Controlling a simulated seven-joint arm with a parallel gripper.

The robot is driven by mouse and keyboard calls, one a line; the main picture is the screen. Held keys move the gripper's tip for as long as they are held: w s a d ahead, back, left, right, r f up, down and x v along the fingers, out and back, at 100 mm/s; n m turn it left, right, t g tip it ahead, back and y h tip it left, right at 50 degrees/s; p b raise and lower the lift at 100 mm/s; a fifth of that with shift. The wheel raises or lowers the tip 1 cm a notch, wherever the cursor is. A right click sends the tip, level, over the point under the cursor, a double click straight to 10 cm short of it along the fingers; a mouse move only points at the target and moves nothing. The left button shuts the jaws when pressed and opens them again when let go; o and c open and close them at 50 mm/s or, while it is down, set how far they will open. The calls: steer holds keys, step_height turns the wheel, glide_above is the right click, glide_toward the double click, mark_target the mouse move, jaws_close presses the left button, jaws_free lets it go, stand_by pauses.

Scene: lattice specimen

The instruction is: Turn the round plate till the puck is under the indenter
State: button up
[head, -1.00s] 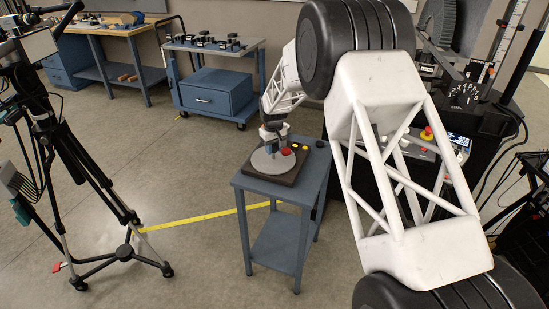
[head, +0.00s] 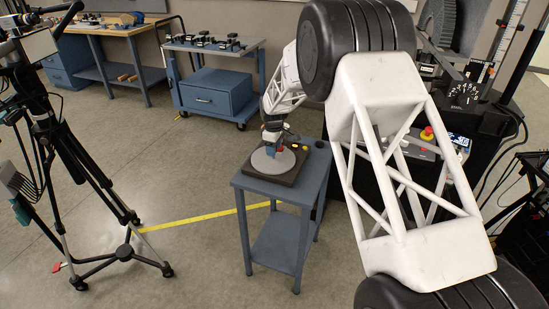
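The round grey plate (head: 262,165) lies on a dark base on top of a small blue-grey stand. My gripper (head: 272,148) is down over the back of the plate. Its fingers are too small to tell whether they are open or shut, or whether they touch the plate. I cannot pick out the indenter for certain among the dark parts around my gripper.
A yellow spot (head: 296,147) and a dark round piece (head: 319,144) are at the right of the base and stand top. A tripod (head: 85,180) stands at left on open floor. A blue cart (head: 212,90) stands behind. My arm's large links fill the right side.

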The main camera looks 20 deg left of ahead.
steer(key=shift+o, duration=0.5)
steer(key=shift+r, duration=2.75)
